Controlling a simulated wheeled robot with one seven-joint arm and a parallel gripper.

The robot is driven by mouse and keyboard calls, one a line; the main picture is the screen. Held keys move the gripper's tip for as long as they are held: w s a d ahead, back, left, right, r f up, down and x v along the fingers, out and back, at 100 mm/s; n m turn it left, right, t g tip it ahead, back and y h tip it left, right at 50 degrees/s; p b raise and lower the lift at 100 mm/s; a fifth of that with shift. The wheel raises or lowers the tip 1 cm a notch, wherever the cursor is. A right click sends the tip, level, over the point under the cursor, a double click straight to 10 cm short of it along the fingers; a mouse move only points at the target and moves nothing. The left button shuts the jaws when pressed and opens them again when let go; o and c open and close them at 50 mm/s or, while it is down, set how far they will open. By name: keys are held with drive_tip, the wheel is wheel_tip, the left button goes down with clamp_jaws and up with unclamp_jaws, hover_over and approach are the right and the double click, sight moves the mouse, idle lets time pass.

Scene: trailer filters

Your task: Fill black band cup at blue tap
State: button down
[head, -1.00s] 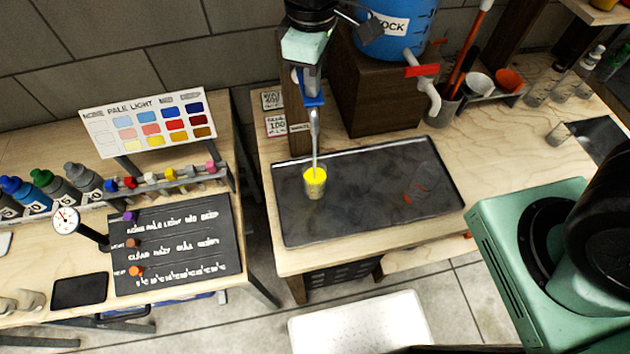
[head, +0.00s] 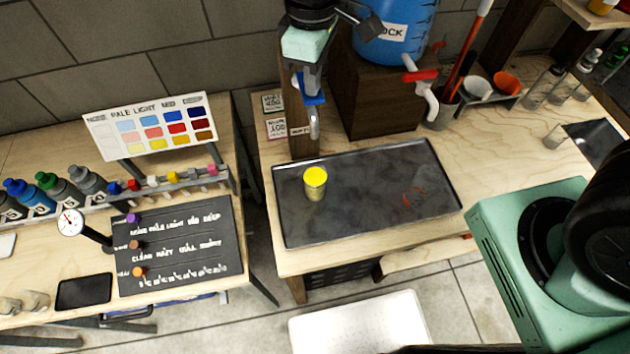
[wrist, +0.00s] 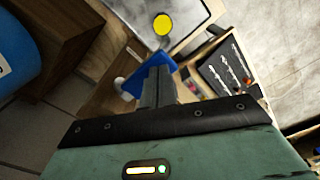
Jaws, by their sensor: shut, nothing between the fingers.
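A small cup (head: 315,186) stands upright on the dark tray (head: 370,225), below the spout of the blue-handled tap (head: 314,122). Its top is bright yellow; I cannot make out a black band on it. In the wrist view the yellow top of the cup (wrist: 162,25) shows beyond the tap. No stream runs from the spout. My gripper (head: 311,82) is shut and empty, right at the blue tap handle (head: 311,98). In the wrist view my fingers (wrist: 157,84) overlap the blue handle (wrist: 136,84); whether they touch it is unclear.
A blue tank (head: 400,30) with a red-handled tap (head: 420,75) stands on a wooden block to the right. A green machine (head: 520,260) is at the right front. The middle of the tray is clear.

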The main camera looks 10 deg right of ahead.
wheel_tip(320, 180, up, 7)
drive_tip(key=p, duration=0.4)
drive_tip(key=shift+p, duration=0.35)
drive_tip(key=shift+f, duration=0.1)
drive_tip(key=shift+s+f+b, duration=0.2)
drive_tip(key=shift+s+b, duration=0.05)
drive_tip(key=shift+b, duration=0.1)
drive_tip(key=s+d+f+m+b, duration=0.2)
drive_tip(key=s+f+b, duration=0.3)
drive_tip(key=s+b, duration=0.2)
drive_tip(key=s+d+f+m+b, duration=0.2)
drive_tip(key=s+f+b, duration=0.3)
drive_tip(key=s, duration=0.5)
drive_tip(key=shift+s+d+f+y+b, duration=0.3)
drive_tip(key=shift+d+b, duration=0.3)
drive_tip(key=shift+b, duration=0.55)
